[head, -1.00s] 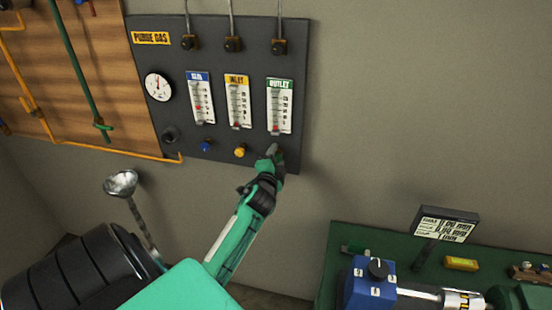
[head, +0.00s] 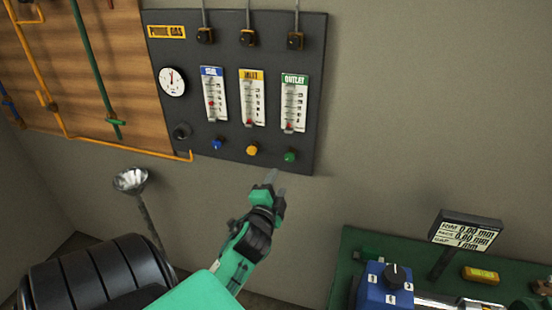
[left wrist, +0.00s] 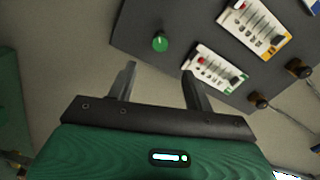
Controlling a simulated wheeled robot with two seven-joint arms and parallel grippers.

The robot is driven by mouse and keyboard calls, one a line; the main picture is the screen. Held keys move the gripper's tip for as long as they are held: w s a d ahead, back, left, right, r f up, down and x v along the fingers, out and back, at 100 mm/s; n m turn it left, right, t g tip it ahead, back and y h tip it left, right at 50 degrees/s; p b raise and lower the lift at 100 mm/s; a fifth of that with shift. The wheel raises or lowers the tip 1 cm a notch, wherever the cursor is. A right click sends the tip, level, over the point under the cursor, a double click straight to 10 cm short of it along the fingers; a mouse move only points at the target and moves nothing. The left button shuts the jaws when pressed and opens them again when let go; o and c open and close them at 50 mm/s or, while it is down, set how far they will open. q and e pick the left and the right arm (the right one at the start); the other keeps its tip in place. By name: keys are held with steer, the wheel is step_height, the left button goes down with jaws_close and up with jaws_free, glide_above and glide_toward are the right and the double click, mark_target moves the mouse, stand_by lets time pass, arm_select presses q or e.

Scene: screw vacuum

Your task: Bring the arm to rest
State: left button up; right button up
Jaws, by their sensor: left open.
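My left gripper (head: 271,178) is open and empty, in front of the wall just below the lower edge of the dark purge gas panel (head: 228,143). The panel's green knob (head: 290,157) is a little above and right of the fingertips, apart from them. In the left wrist view my left gripper (left wrist: 160,80) shows two spread fingers with nothing between them, and the green knob (left wrist: 160,42) is beyond the fingertips. The green arm behind the gripper is mine. My right gripper is in neither view.
The panel carries a blue knob (head: 217,144), a yellow knob (head: 252,150), a gauge (head: 172,81) and three flowmeters. A green bench (head: 345,268) with a blue device (head: 384,290) and a display (head: 466,231) stands at lower right.

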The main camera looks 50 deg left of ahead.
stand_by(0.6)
arm_select(q)
steer(key=w+d+f+g+h, duration=0.1)
steer(key=d+f+g+h, duration=0.1)
steer(key=f, duration=1)
steer(key=w+d+f+g+h, duration=0.1)
steer(key=d+f+h, duration=0.1)
steer(key=f, duration=1)
steer(key=s+d+f+n+g+h, duration=0.1)
steer(key=s+d+f+g, duration=0.2)
steer(key=f, duration=0.7)
steer(key=s+d+f+n+g+h, duration=0.1)
steer(key=s+d+f, duration=0.35)
steer(key=f, duration=0.55)
steer(key=s+d+f+n+g+h, duration=0.1)
steer(key=s+d+f+g, duration=0.1)
steer(key=s+f, duration=0.6)
steer(key=s+d+f+n+g+h, duration=0.1)
steer(key=s+d+f+g, duration=0.15)
steer(key=s+f, duration=0.55)
steer(key=s+d+f+n+g, duration=0.1)
steer(key=s+f, duration=0.3)
steer(key=s, duration=0.5)
steer(key=s+d+f+g, duration=0.2)
steer(key=s+f, duration=0.2)
steer(key=s, duration=0.6)
steer(key=shift+s+n+h, duration=0.3)
steer(key=shift+n+h, duration=0.1)
steer(key=shift+w+f, duration=0.1)
steer(key=shift+w, duration=0.05)
